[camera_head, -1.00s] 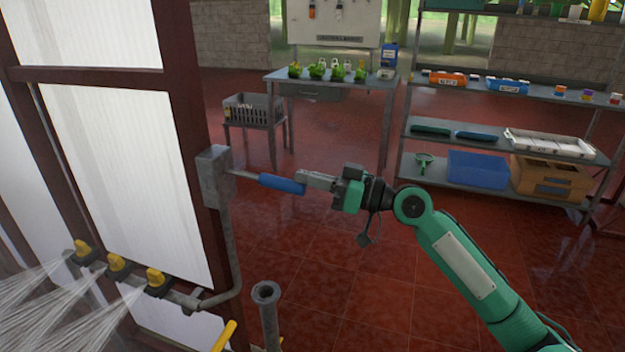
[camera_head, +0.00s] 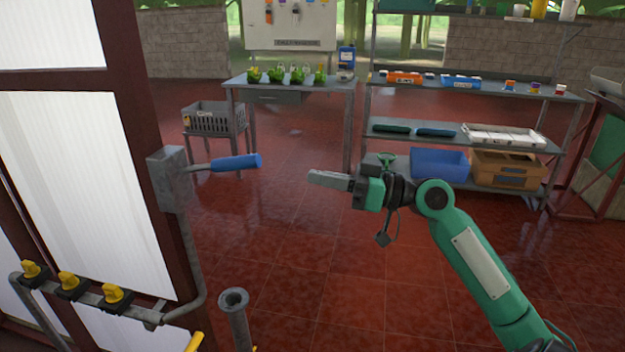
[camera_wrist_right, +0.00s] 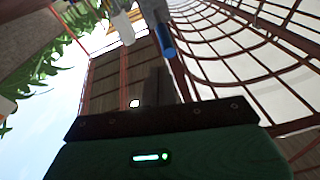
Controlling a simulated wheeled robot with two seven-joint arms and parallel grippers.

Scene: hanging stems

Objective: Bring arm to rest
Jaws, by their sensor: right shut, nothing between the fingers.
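My right gripper (camera_head: 328,179) is shut and empty in the middle of the head view, its fingers pointing left. It is apart from the blue-handled lever (camera_head: 236,162), which sticks out to the right of a grey box (camera_head: 168,180) on the dark red post. The blue handle (camera_wrist_right: 166,42) also shows near the top of the right wrist view. My right arm reaches in from the lower right. My left gripper is not in view.
Yellow valves (camera_head: 69,283) sit on a pipe at the lower left, with no spray showing. An open pipe end (camera_head: 234,300) stands below my gripper. A table (camera_head: 290,82) and shelves (camera_head: 470,142) stand at the back. Red tiled floor lies open between.

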